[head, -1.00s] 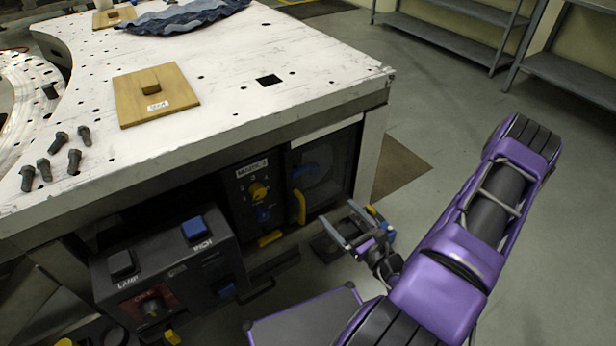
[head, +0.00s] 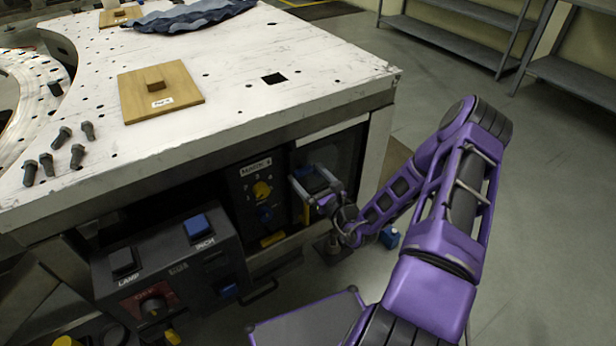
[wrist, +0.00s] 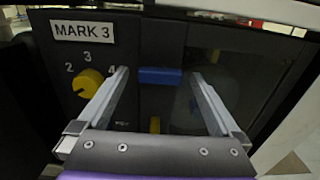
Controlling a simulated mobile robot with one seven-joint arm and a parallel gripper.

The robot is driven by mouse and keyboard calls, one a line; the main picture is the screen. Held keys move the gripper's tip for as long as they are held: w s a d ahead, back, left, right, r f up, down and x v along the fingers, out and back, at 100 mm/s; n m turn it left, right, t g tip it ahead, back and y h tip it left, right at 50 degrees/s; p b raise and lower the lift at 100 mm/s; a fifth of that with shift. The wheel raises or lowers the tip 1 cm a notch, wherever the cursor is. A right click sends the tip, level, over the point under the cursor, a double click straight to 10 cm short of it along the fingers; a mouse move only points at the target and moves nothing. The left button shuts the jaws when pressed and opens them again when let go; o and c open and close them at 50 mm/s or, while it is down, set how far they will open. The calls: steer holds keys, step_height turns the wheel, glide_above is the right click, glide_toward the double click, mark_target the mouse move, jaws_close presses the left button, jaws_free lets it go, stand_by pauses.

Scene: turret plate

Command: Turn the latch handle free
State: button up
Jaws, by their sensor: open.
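The latch handle (wrist: 159,76), a short blue bar, lies level at the edge of the dark door (wrist: 215,88) in the wrist view. My gripper (head: 309,184) is in front of this door below the table top. Its two fingers are open and spread on either side of the blue bar in the wrist view, with nothing held. I cannot tell how far the fingertips are from the bar, and no contact shows. In the head view my gripper hides most of the bar.
A panel labelled MARK 3 (wrist: 82,31) with a yellow knob (wrist: 88,82) is left of the door. A control box (head: 172,272) stands in front at lower left. The table top (head: 330,68) overhangs the door. Open floor (head: 560,200) lies to the right.

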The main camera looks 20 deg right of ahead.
steer(key=shift+w, duration=0.2)
steer(key=shift+c, duration=0.2)
steer(key=c, duration=1.3)
steer(key=shift+c, duration=0.2)
